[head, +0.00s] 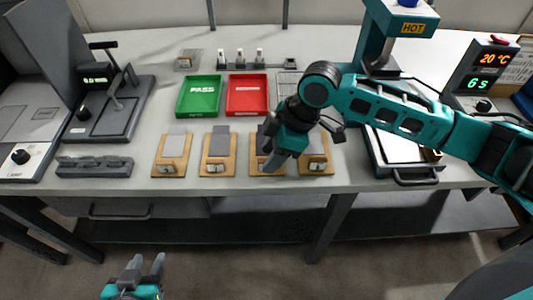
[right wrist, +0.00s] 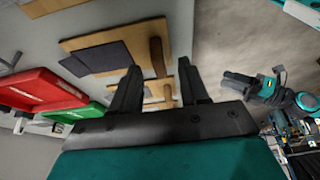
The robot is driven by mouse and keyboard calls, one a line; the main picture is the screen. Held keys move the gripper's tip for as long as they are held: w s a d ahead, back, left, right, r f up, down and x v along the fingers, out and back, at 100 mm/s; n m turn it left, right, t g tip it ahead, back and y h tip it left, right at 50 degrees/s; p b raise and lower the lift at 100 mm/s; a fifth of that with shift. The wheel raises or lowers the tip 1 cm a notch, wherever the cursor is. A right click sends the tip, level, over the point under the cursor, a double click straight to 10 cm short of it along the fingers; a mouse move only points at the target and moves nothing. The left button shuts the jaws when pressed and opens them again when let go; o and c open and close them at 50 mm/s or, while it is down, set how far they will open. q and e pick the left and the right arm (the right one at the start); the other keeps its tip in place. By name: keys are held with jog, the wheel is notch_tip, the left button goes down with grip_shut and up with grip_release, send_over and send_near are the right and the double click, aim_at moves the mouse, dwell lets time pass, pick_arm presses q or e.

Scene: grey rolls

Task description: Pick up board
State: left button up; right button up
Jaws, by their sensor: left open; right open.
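Several wooden boards stand in a row near the table's front edge in the head view: one at the left (head: 160,170), a second (head: 206,169), a third (head: 258,168) partly hidden by my right gripper, and one at the right (head: 329,168). Each carries a grey sheet and a small block at its front. My right gripper (head: 272,162) is open over the third board. In the right wrist view a wooden board (right wrist: 178,32) lies beyond the open fingers (right wrist: 160,85), with more boards behind it. My left gripper (head: 146,268) is open and empty, below the table's front edge.
A green PASS tray (head: 199,109) and a red tray (head: 247,110) lie behind the boards. A dark press device (head: 106,124) and a grey rack (head: 95,167) stand left. A teal HOT press (head: 402,22) and a digital display (head: 480,75) stand right.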

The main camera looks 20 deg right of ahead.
jog(key=shift+a+f, duration=0.2)
jog(key=shift+f, duration=0.4)
jog(key=shift+c, duration=0.3)
grip_shut()
